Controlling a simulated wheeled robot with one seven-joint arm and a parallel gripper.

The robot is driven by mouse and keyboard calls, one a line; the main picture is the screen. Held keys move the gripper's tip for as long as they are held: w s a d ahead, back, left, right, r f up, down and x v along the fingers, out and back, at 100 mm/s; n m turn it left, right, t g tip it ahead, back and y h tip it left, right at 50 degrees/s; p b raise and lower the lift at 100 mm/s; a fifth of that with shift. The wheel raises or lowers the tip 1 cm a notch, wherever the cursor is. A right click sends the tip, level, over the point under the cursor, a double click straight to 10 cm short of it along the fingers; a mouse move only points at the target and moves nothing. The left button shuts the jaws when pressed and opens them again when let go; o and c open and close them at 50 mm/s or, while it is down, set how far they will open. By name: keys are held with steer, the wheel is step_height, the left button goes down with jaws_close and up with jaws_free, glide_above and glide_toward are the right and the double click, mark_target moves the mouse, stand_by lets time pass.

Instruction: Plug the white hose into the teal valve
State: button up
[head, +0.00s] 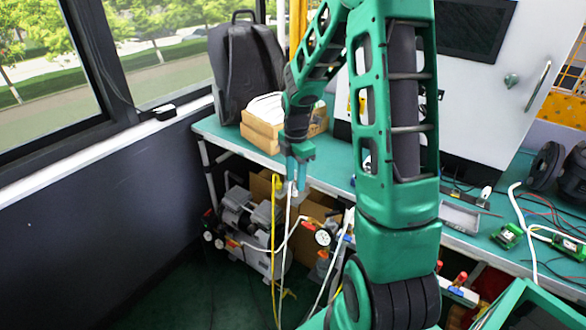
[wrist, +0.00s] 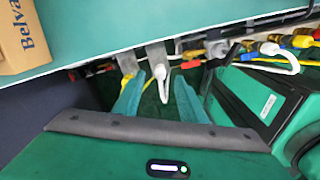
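My gripper (head: 297,180) points down at the front edge of the teal bench. In the wrist view its two teal fingers (wrist: 160,97) stand apart. The white hose (head: 287,245) hangs below the gripper in the head view. Its upper end (wrist: 162,82) shows between the fingers in the wrist view, just below a grey hanger (wrist: 157,55) at the bench edge, with gaps on both sides. Coloured valves and fittings (wrist: 270,48) line the right of the wrist view; I cannot tell which is the teal valve.
A yellow hose (head: 273,240) hangs close left of the white one. A pump (head: 250,222) and gauge (head: 323,237) are under the bench (head: 335,180). Open floor lies front left.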

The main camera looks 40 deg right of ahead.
mark_target(295, 188)
steer(key=shift+f, duration=2.6)
jaws_close()
